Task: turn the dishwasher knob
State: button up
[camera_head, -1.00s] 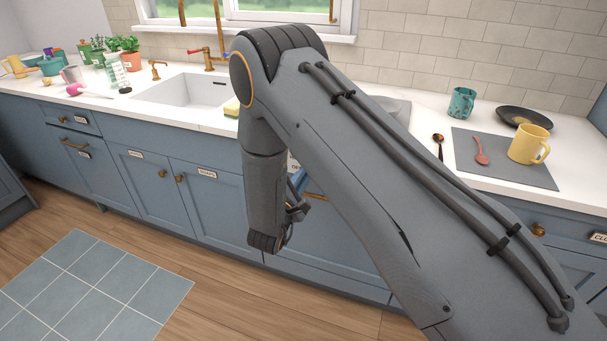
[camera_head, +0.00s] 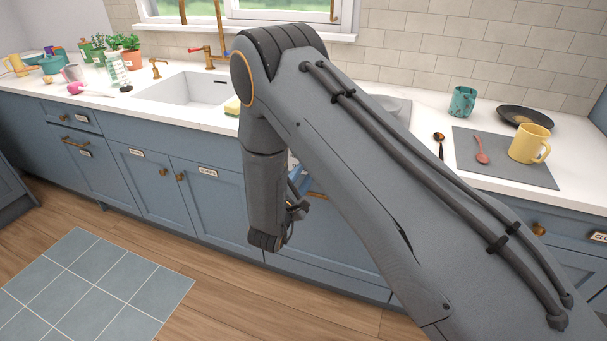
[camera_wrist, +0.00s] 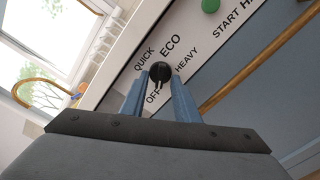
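The dishwasher knob (camera_wrist: 160,72) is a small round black knob on a white panel in the wrist view. Labels QUICK, ECO, HEAVY and OFF stand around it. My gripper (camera_wrist: 158,78) has two blue fingers, with their tips at either side of the knob and a narrow gap showing at the left. I cannot tell whether either finger touches it. The pointer's direction is not clear. In the head view my gripper (camera_head: 296,200) is mostly hidden behind my arm, low in front of the blue cabinet fronts, and the knob is hidden.
A green button (camera_wrist: 210,5) lies beside START lettering on the panel. A brass handle bar (camera_wrist: 255,68) runs across the blue front. The counter above holds a sink (camera_head: 185,90), a yellow mug (camera_head: 527,145) and a dark pan (camera_head: 524,116).

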jog(key=b+v, duration=0.1)
jog(key=v, duration=0.7)
jog(key=shift+w, duration=0.1)
